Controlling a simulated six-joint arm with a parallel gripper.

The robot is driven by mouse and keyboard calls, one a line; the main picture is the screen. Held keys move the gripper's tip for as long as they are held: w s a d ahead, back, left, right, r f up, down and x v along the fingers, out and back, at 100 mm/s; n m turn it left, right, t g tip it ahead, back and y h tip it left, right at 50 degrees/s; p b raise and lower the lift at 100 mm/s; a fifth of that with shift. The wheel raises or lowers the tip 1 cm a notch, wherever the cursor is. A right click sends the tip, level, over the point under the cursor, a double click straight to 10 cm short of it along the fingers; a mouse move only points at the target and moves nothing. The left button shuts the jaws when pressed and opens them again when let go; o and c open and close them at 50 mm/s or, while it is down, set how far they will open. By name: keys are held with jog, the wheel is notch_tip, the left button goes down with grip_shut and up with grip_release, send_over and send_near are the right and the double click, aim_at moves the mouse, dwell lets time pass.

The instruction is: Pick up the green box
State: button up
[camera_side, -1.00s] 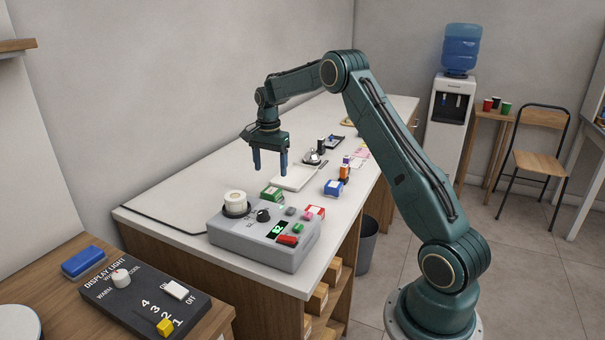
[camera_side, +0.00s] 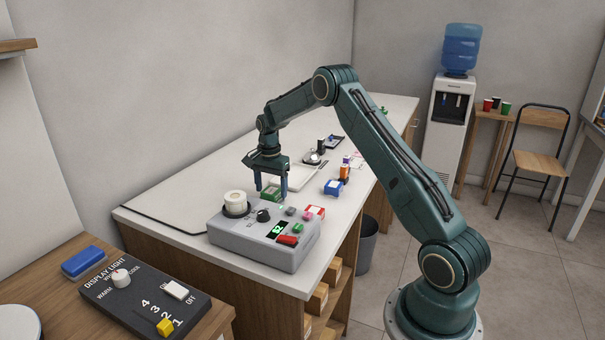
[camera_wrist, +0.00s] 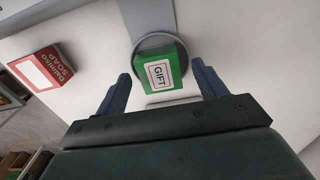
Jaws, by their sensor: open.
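In the wrist view my gripper (camera_wrist: 160,90) shows clear gaps on both sides of the box. One finger hides part of the box in the side view.
A red and white soap box (camera_side: 315,212) is to the right, and a blue box (camera_side: 334,187) is further back. A white tray (camera_side: 297,178) lies behind the green box.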

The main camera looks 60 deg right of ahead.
aim_at(271, 190)
jog(key=shift+f, duration=0.75)
jog(key=c, duration=1.2)
jog(key=shift+o, duration=0.2)
jog(key=shift+r, duration=0.2)
notch_tip(271, 190, up, 20)
jog(key=shift+f, duration=0.15)
